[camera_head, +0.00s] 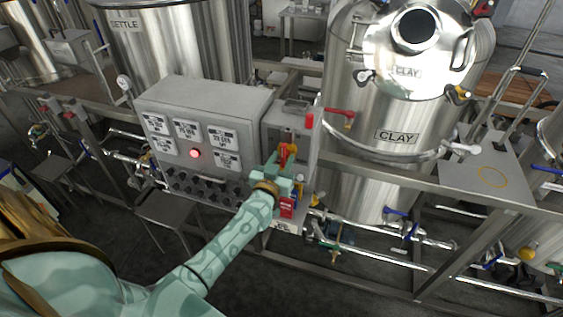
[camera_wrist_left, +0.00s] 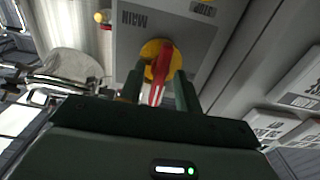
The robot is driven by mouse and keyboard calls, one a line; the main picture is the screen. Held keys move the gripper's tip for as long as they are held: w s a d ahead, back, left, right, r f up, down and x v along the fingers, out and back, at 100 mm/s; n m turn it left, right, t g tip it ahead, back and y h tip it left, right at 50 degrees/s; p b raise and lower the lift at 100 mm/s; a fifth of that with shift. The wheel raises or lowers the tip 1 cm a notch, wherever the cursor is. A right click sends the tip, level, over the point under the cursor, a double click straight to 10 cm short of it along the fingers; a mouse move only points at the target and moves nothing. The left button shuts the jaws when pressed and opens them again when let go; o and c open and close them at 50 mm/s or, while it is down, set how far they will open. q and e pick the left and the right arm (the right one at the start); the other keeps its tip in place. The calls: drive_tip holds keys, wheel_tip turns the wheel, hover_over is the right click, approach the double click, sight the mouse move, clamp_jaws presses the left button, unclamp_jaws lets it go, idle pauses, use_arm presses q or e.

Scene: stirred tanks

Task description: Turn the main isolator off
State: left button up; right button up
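The main isolator is a red handle (camera_wrist_left: 161,66) on a round yellow plate (camera_wrist_left: 150,48), set on a grey panel marked MAIN (camera_wrist_left: 133,18). In the head view the isolator (camera_head: 288,151) is on the narrow grey box at the right of the control cabinet, partly covered by my gripper. My left gripper (camera_head: 284,167) is right at it. In the left wrist view the two green fingers of my left gripper (camera_wrist_left: 159,88) stand apart, one on each side of the red handle. I cannot tell whether either finger touches it. My right gripper is not in view.
The control cabinet (camera_head: 205,105) has labels, a lit red lamp (camera_head: 195,153) and rows of dark knobs. A tank marked CLAY (camera_head: 395,120) stands to the right, one marked SETTLE (camera_head: 175,45) behind. Pipes with valves run below. A red item (camera_head: 287,207) hangs under my gripper.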

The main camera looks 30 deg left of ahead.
use_arm(q)
clamp_jaws()
drive_tip(key=shift+n, duration=0.3)
drive_tip(key=n+p, duration=0.1)
drive_tip(key=n, duration=0.1)
drive_tip(key=shift+n, duration=0.3)
drive_tip(key=n, duration=0.3)
drive_tip(key=shift+n+p, duration=0.3)
drive_tip(key=shift+p, duration=0.05)
drive_tip(key=n, duration=0.5)
drive_tip(key=shift+a+f+n, duration=0.1)
drive_tip(key=shift+n, duration=0.2)
drive_tip(key=n, duration=0.5)
drive_tip(key=shift+f, duration=0.1)
drive_tip(key=shift+n, duration=0.3)
